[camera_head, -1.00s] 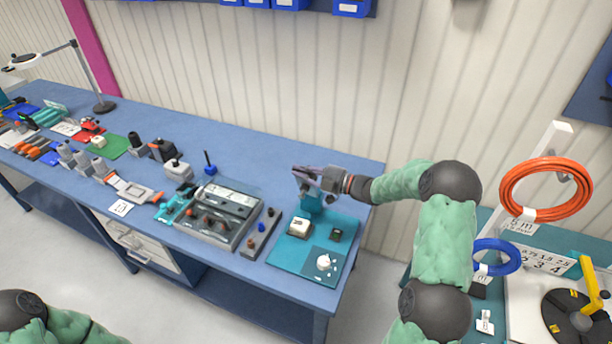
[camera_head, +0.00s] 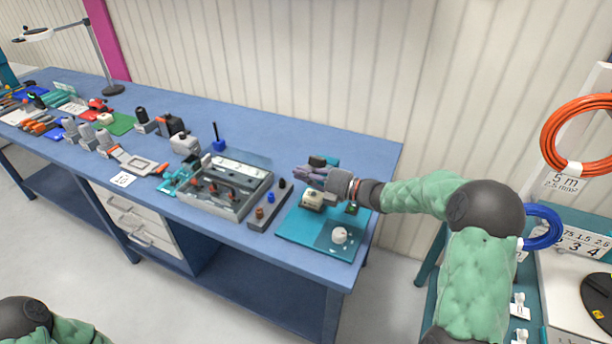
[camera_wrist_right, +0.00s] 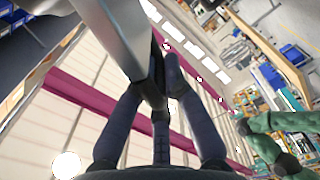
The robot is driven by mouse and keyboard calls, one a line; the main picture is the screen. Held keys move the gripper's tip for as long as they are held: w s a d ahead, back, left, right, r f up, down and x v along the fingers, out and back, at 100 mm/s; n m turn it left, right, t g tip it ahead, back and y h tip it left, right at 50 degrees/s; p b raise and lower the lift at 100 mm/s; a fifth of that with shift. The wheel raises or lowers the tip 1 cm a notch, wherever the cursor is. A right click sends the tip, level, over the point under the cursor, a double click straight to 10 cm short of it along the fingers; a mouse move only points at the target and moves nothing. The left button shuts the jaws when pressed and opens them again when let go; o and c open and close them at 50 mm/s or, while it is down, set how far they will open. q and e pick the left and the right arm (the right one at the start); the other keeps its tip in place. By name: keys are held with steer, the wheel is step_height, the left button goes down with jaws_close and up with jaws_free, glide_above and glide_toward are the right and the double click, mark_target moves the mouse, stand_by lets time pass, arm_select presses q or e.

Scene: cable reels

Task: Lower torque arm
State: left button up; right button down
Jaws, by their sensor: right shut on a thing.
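The torque arm shows in the right wrist view as a grey metal bar (camera_wrist_right: 112,38) between my dark fingers, which are shut on it. In the head view my right gripper (camera_head: 314,178) is low over the teal base plate (camera_head: 290,232) at the right end of the blue bench. The gripper and wrist hide most of the arm and the stand behind them. A dark and teal top part (camera_head: 318,161) of the stand shows just above the fingers. A whitish block (camera_head: 313,199) sits on the plate right below the gripper. My left gripper is out of view.
A white knob-like part (camera_head: 340,235) is at the plate's front. A strip with small coloured pegs (camera_head: 268,206) and a grey tray (camera_head: 225,190) lie to the left. Orange (camera_head: 562,130) and blue (camera_head: 543,228) cable coils hang at the right.

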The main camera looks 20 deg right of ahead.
steer(key=shift+n, duration=0.5)
steer(key=shift+s+a+f+b, duration=0.25)
steer(key=shift+a+f+b, duration=0.05)
steer(key=shift+f+b, duration=1.2)
steer(key=shift+s+a+f+b, duration=0.25)
steer(key=shift+f+b, duration=1)
steer(key=shift+f, duration=0.4)
steer(key=shift+s+a+f+b, duration=0.2)
steer(key=shift+a+f+b, duration=0.1)
steer(key=shift+f+b, duration=1.2)
steer(key=shift+f, duration=0.2)
steer(key=c, duration=1.3)
jaws_free()
steer(key=shift+r, duration=0.1)
steer(key=shift+s+d, duration=0.1)
